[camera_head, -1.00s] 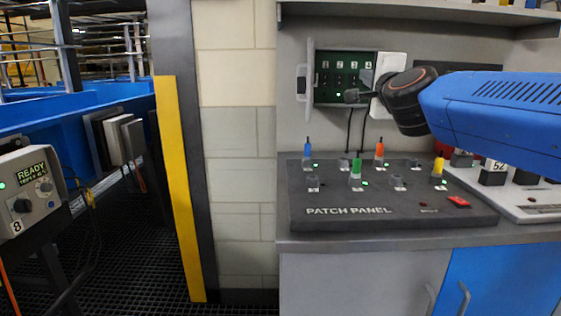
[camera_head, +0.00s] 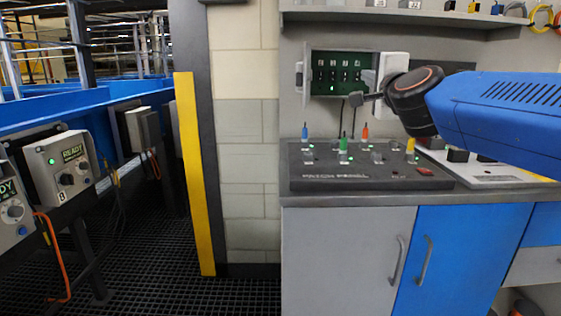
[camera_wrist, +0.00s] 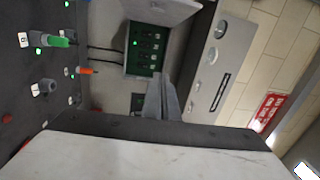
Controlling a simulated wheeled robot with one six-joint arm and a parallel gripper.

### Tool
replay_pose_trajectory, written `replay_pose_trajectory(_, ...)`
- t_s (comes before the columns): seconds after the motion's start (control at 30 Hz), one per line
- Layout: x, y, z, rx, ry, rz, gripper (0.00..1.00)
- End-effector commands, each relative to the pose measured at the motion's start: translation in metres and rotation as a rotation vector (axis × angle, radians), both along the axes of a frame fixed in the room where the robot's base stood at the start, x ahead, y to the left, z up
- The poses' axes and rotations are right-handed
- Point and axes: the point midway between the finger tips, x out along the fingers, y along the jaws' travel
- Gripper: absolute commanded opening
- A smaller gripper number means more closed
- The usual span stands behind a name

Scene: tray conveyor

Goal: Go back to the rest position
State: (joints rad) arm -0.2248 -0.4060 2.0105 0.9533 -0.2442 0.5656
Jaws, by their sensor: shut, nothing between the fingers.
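My gripper (camera_head: 357,98) is shut and empty, held in the air in front of the open wall box above the patch panel. In the wrist view its closed fingers (camera_wrist: 163,98) show at the centre, with nothing between them. The blue arm link reaches in from the right in the head view. The patch panel (camera_head: 310,183) lies on the grey counter with blue, green, orange and yellow plugs standing upright in it. The green plug (camera_wrist: 60,41) and orange plug (camera_wrist: 86,71) also show in the wrist view. My gripper touches none of these.
The wall box (camera_head: 342,73) has a green board and an open door. A shelf (camera_head: 420,17) runs above the counter. A yellow-edged post (camera_head: 194,170) stands left of the counter. Control boxes (camera_head: 60,165) line the blue conveyor at left. The grated floor between is clear.

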Motion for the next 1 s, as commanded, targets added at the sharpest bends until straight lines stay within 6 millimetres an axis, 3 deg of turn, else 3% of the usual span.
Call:
replay_pose_trajectory(0.37, -0.029, 0.014, -0.055, -0.253, 0.104, 0.11, 0.0)
replay_pose_trajectory(0.57, -0.06, 0.02, -0.113, -0.468, 0.208, 0.207, 0.0)
replay_pose_trajectory(0.77, -0.117, 0.015, -0.206, -0.767, 0.38, 0.349, 0.0)
replay_pose_trajectory(1.0, -0.203, -0.014, -0.323, -1.101, 0.632, 0.54, 0.0)
